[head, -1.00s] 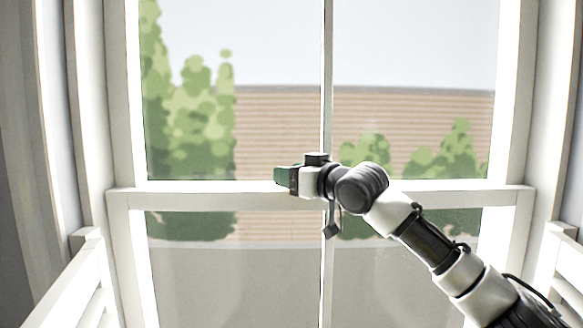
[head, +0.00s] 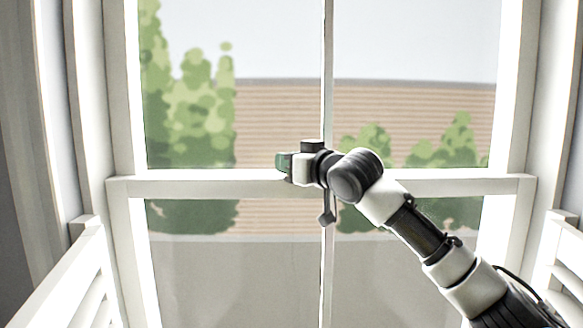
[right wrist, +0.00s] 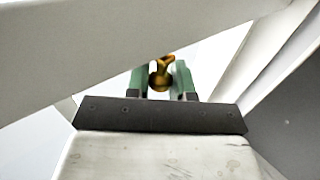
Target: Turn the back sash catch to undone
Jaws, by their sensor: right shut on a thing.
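The sash window's meeting rail (head: 430,185) crosses the head view as a white horizontal bar. The brass sash catch (right wrist: 162,75) shows in the right wrist view, between the green fingers of my right gripper (right wrist: 161,82). The gripper is shut on the catch. In the head view, my right gripper (head: 283,163) is at the rail, left of the central glazing bar, with its green fingertips pointing left. There the catch is hidden by the gripper. How far the catch is turned is hard to tell. My left gripper is not in view.
The upright glazing bar (head: 327,270) stands close behind my right wrist. White slatted panels stand at the lower left (head: 75,275) and lower right (head: 568,265). The space left of the gripper, in front of the glass, is clear.

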